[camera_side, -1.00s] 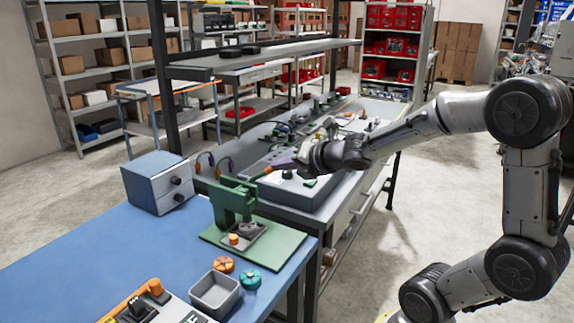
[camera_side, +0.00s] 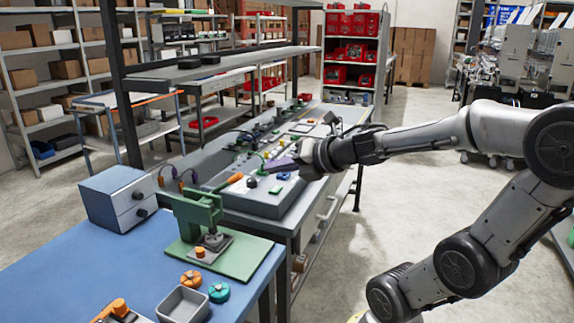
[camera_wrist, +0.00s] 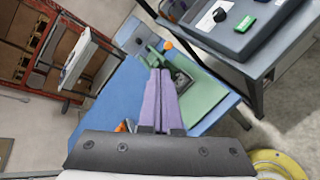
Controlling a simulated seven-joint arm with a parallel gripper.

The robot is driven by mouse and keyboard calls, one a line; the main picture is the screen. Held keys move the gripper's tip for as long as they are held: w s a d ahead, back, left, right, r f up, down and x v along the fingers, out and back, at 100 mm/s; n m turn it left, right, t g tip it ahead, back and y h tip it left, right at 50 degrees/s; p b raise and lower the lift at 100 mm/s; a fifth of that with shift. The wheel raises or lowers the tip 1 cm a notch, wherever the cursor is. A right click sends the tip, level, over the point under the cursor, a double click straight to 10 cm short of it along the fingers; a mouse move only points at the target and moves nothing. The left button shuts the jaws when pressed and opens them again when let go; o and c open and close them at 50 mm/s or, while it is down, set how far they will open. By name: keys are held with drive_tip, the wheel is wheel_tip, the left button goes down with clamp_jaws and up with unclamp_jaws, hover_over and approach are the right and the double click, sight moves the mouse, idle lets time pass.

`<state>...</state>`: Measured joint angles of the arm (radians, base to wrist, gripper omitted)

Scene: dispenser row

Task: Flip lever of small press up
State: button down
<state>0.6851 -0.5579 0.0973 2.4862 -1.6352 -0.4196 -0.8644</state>
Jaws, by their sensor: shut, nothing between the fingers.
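The small green press (camera_side: 196,212) stands on a green base plate (camera_side: 238,260) on the blue table. Its lever (camera_side: 235,178) appears as a short rod with an orange grip, slanting up to the right from the press head. In the wrist view, the press (camera_wrist: 152,57) and orange grip (camera_wrist: 168,45) show beyond my fingers. My gripper (camera_side: 270,167) is shut and empty, its purple fingers pointing left toward the orange grip. The fingertips look apart from it in the side view; depth is hard to judge. The purple fingers (camera_wrist: 160,72) fill the middle of the wrist view.
Orange (camera_side: 191,280) and teal (camera_side: 219,292) knobs and a grey bin (camera_side: 183,304) lie in front. A grey bench (camera_side: 270,204) with cables and controls stands behind.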

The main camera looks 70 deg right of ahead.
drive_tip(key=shift+v, duration=1.55)
drive_tip(key=w+a+r+m+t+y, duration=0.1)
drive_tip(key=w+a+r+m+t, duration=0.25)
drive_tip(key=a+r, duration=0.3)
drive_tip(key=s+a+f+m+g+y, duration=0.1)
drive_tip(key=s+f+m+g, duration=0.4)
drive_tip(key=m, duration=0.5)
drive_tip(key=s+a+f+m+g+y, duration=0.1)
drive_tip(key=s+a+f+m+g, duration=0.2)
drive_tip(key=s+f+m+g, duration=0.2)
drive_tip(key=s+f+m, duration=0.3)
drive_tip(key=f+m, duration=0.1)
drive_tip(key=m, duration=0.1)
drive_tip(key=shift+a+f, duration=0.3)
drive_tip(key=shift+a, duration=0.1)
